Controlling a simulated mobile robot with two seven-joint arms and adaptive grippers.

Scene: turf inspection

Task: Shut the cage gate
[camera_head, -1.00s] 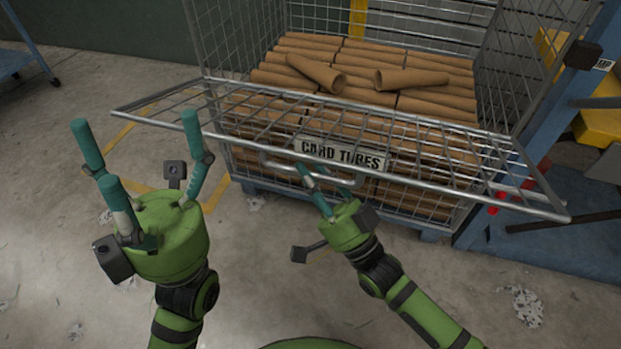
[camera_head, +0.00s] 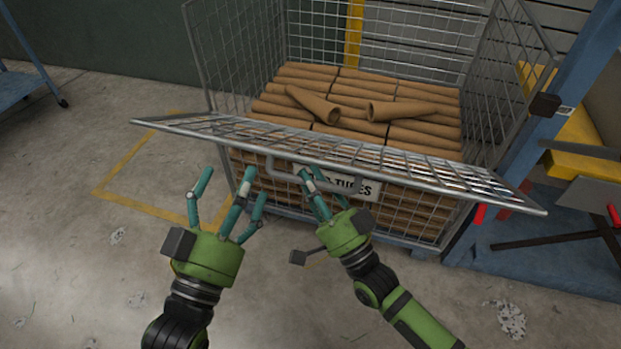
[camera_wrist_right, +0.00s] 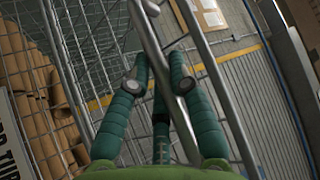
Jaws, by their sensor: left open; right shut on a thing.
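The cage gate (camera_head: 420,170) is a wire-mesh flap with a metal frame, slanting outward across the front of the mesh cage (camera_head: 237,62). It is seen nearly edge-on in the head view. A U-shaped handle (camera_head: 271,168) is at its middle. My right gripper (camera_head: 313,184) is shut on the handle; in the right wrist view its fingers (camera_wrist_right: 157,75) close around a metal bar. My left gripper (camera_head: 230,190) is open and empty, left of the handle and in front of the gate. A card tubes sign (camera_head: 362,188) is partly hidden behind the handle and right fingers.
Brown card tubes (camera_head: 430,135) fill the cage, two loose ones on top. A blue post (camera_head: 560,95) and yellow items (camera_head: 570,160) stand close at the right. A blue cart (camera_head: 22,85) is far left. Floor at left is clear.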

